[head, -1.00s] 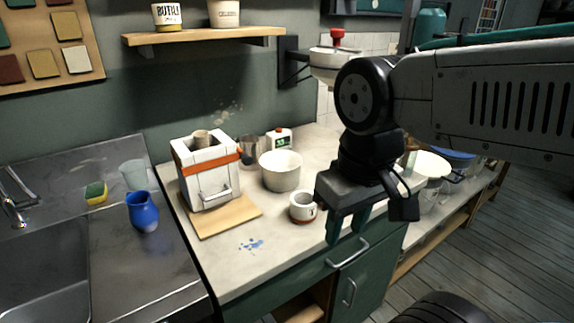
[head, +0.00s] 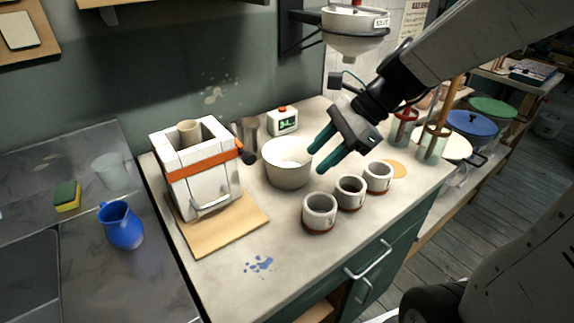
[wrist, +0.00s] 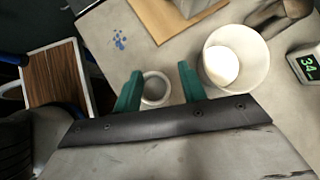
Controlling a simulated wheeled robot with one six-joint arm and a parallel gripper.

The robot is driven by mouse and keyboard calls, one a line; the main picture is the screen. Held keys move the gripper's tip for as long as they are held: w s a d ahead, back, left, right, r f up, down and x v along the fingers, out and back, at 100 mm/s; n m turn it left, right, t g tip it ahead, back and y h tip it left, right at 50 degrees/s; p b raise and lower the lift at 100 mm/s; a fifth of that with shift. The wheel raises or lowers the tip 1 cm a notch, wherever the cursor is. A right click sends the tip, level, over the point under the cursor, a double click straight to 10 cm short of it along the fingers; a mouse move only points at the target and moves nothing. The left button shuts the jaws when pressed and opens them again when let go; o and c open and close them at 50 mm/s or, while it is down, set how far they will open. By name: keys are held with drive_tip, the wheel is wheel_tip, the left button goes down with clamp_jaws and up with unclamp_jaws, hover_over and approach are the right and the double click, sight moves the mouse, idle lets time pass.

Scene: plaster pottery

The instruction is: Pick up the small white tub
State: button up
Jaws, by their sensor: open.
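A round white tub (head: 288,178) stands upright on the counter, right of the white block mould. The wrist view shows white material inside the tub (wrist: 250,82). Several smaller white pots with red-brown bases stand in a row in front of it; the nearest is at the left (head: 319,212). I cannot tell for certain whether the tub or a pot is the named one. My gripper (head: 320,160) is open and empty, above the counter. In the wrist view one small pot (wrist: 155,88) shows between the fingers (wrist: 160,70), below them.
The strapped mould (head: 205,175) stands on a wooden board (head: 235,228). A timer (head: 283,122) and a metal cup (head: 248,133) are behind the tub. A hopper (head: 355,32) hangs above. A blue jug (head: 121,226) stands at left. The front counter by the blue splashes (head: 259,265) is clear.

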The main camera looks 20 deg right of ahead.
drive_tip(key=w+d+f+m+t+y, duration=0.2)
drive_tip(key=w+d+f+m, duration=0.1)
drive_tip(key=w+m, duration=0.55)
drive_tip(key=m+t, duration=0.3)
drive_tip(key=m, duration=0.6)
approach(305, 146)
drive_tip(key=x, duration=1)
drive_tip(key=shift+w+a+f, duration=0.1)
drive_tip(key=shift+w+f, duration=0.15)
drive_tip(key=shift+w, duration=0.05)
drive_tip(key=shift+c, duration=0.3)
clamp_jaws()
